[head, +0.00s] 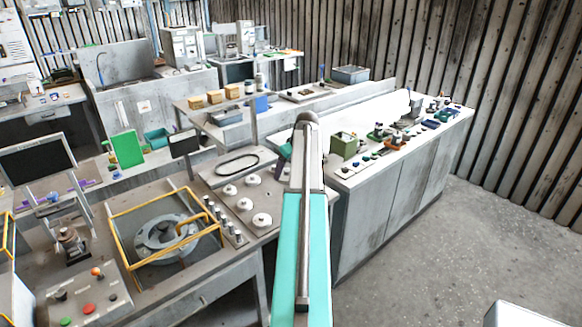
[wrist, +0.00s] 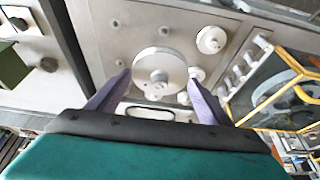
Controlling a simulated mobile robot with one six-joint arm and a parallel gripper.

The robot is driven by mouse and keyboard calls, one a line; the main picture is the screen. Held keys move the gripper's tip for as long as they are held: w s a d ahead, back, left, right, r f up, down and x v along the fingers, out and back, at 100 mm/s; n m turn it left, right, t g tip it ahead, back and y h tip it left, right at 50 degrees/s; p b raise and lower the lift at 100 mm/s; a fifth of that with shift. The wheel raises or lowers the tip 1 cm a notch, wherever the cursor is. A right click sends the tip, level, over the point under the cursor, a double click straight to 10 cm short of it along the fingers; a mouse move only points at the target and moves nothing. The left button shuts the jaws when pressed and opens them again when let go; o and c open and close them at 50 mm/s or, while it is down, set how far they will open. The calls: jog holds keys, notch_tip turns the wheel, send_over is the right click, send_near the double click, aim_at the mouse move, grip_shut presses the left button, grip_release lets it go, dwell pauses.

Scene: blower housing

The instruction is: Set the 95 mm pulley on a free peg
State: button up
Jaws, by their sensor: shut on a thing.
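My gripper (wrist: 158,80) is shut on a large white pulley (wrist: 158,66), whose round face shows between the two purple-grey fingertips in the wrist view. The pulley is in front of a pale grey peg board (wrist: 112,25); its height above the board is hard to judge. A bare-looking peg (wrist: 163,31) shows beyond the pulley, and another peg (wrist: 120,62) by the left fingertip. A smaller white pulley (wrist: 211,40) sits on the board at the upper right. In the head view the board (head: 213,182) carries several white discs (head: 262,220); my arm hides the gripper.
A dark oval belt (head: 237,163) lies at the board's back. A row of grey cylinders (head: 222,217) and a yellow-framed blower housing (head: 165,238) stand left of the board. A long white bench (head: 400,140) with a green box (head: 344,145) is to the right.

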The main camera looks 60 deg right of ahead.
jog(key=shift+f+b, duration=2.25)
jog(key=shift+f, duration=3.75)
jog(key=shift+f+b, duration=0.45)
jog(key=shift+f, duration=0.4)
jog(key=shift+w+f+b, duration=0.1)
jog(key=shift+f+b, duration=0.9)
jog(key=shift+f, duration=0.15)
jog(key=o, duration=1.2)
jog(key=shift+o, duration=0.2)
jog(key=shift+r, duration=0.15)
